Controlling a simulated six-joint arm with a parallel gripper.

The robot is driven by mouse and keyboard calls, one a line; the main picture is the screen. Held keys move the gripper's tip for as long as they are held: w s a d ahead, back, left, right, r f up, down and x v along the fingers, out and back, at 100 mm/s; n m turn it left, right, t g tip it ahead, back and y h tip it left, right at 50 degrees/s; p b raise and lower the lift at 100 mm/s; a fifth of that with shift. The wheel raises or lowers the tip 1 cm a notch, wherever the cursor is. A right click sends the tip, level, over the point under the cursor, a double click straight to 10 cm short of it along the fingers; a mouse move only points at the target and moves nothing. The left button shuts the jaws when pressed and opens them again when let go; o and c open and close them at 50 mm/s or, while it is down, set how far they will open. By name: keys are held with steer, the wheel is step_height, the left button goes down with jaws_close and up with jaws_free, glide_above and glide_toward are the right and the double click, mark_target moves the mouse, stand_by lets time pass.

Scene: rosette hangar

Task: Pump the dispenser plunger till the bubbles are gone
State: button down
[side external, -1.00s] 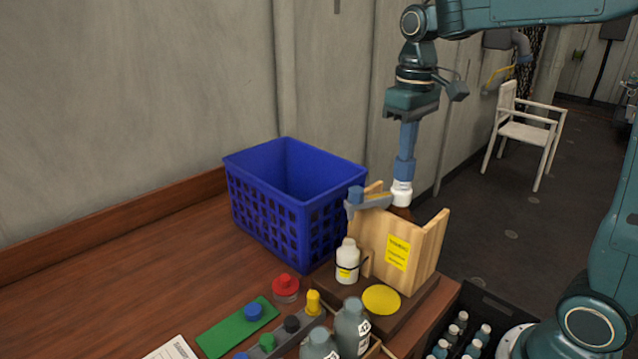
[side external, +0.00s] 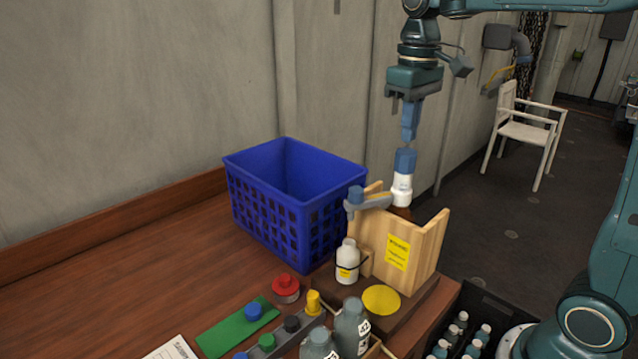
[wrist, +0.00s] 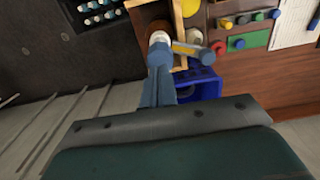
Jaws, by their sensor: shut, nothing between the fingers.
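The dispenser has a blue plunger head (side external: 405,160) above a white collar (side external: 401,189). Its brown body (side external: 400,212) is mostly hidden behind a wooden holder (side external: 408,243). A grey spout arm (side external: 372,202) reaches left from it, with a blue tip. A small white bottle (side external: 347,262) stands upright below the spout. My gripper (side external: 409,139) is shut and empty, pointing down just above the plunger head, with a small gap. In the wrist view the fingers (wrist: 159,55) overlap the dispenser top, and the spout arm (wrist: 188,49) shows beside them. I cannot make out bubbles.
A blue crate (side external: 285,215) stands left of the holder. A yellow disc (side external: 381,300) lies in front. A black crate of bottles (side external: 470,325) is at right.

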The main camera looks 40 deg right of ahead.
steer(key=shift+r, duration=1.75)
